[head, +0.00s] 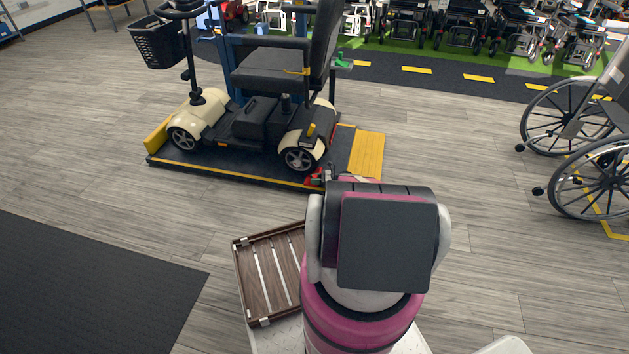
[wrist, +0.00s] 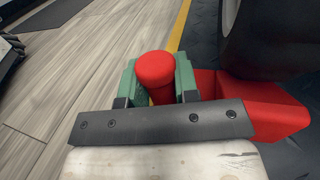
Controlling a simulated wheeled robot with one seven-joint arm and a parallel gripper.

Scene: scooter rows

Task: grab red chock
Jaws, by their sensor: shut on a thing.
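The red chock (wrist: 275,112) lies on the dark platform against a scooter wheel in the wrist view. Its upright round red handle (wrist: 155,68) stands between the green fingers of my gripper (wrist: 157,88). The fingers are shut on the handle from both sides. In the head view only a small part of the red chock (head: 315,178) shows by the rear wheel of the cream and black scooter (head: 265,121). My arm hides most of the gripper there.
The scooter stands on a low dark platform with yellow end ramps (head: 366,155). A slatted wooden tray (head: 270,272) is beside my arm. A wheelchair (head: 578,140) stands at the right. A dark mat (head: 85,290) lies at lower left. Floor between is clear.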

